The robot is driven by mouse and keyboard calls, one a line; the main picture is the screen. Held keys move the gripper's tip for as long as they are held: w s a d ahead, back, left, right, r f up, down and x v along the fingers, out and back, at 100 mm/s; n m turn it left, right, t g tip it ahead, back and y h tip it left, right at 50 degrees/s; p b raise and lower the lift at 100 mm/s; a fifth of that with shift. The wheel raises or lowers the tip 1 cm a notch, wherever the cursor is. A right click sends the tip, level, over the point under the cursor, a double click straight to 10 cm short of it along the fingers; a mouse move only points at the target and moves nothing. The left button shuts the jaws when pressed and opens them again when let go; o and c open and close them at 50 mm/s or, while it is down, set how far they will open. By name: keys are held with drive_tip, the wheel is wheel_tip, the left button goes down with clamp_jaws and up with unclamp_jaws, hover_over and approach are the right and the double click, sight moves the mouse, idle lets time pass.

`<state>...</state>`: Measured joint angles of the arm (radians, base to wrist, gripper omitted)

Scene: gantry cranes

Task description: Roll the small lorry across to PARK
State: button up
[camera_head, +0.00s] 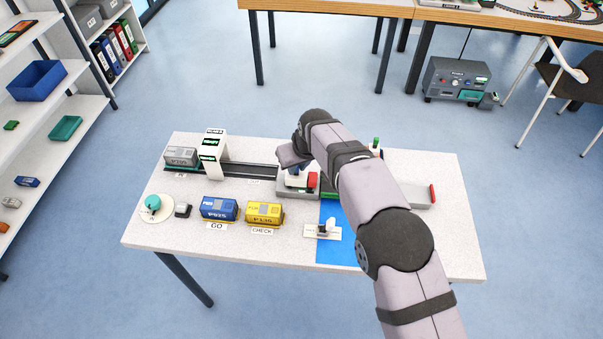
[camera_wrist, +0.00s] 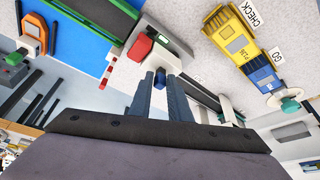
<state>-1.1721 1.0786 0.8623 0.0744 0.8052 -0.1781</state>
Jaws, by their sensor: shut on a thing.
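The small lorry, with a red cab (camera_head: 312,181) and a pale body, stands on a grey deck (camera_head: 291,193) at the left edge of the blue strip. In the wrist view its red cab (camera_wrist: 141,46) shows just beyond my fingers. My gripper (camera_wrist: 162,82) is shut on a blue peg (camera_wrist: 160,76) that appears to rise from the lorry. In the head view my gripper (camera_head: 298,168) is above the lorry, and my arm hides part of the crossing. A grey deck with a red end block (camera_head: 432,193) lies on the right. I cannot read a PARK label.
A white gantry (camera_head: 211,157) straddles a dark track at left, beside a grey container (camera_head: 181,156). Blue (camera_head: 219,209) and yellow (camera_head: 264,214) containers stand by GO and CHECK. A white lever (camera_head: 329,227) stands in front. A striped barrier (camera_wrist: 105,77) is near the lorry.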

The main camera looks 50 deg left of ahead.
drive_tip(key=shift+w+d, duration=0.1)
drive_tip(key=shift+w+d+b, duration=1.85)
drive_tip(key=shift+w+d, duration=9.6)
drive_tip(key=shift+w, duration=0.05)
drive_tip(key=o, duration=0.8)
drive_tip(key=shift+r, duration=0.1)
